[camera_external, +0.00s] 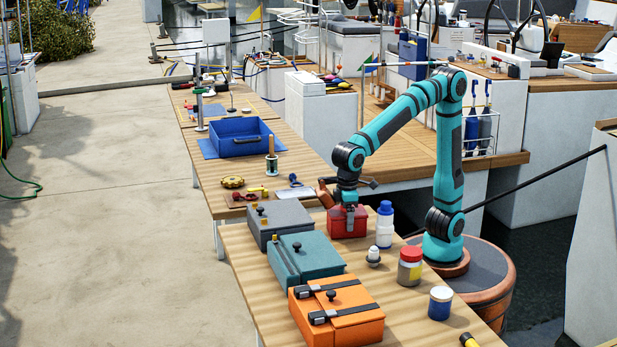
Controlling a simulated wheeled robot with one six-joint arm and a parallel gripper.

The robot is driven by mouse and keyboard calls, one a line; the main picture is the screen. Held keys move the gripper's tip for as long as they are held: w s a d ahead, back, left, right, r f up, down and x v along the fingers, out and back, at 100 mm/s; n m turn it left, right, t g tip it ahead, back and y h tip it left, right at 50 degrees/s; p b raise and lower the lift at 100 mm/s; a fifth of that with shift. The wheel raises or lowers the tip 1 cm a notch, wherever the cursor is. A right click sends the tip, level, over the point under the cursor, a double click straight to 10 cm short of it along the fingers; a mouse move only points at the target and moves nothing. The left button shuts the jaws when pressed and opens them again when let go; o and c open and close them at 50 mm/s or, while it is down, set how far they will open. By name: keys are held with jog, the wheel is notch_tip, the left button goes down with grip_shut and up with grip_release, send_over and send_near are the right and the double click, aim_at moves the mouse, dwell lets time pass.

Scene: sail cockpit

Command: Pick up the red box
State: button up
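The red box (337,225) stands at the far end of the near wooden table, just right of a grey box. My gripper (349,208) points down over the red box, with its fingers at the box's top and side. The fingers are small and dark here, and I cannot tell whether they are open or closed on the box. The box looks to be at table level; any gap under it is not visible.
Left of the red box are grey (280,222), teal (307,257) and orange (337,313) boxes. A blue-capped white bottle (385,225), a red-lidded jar (410,267) and a blue jar (440,303) stand to the right. A blue tray (242,138) lies on the far table.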

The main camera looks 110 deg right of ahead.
jog(key=shift+c, duration=1.2)
jog(key=shift+r, duration=0.1)
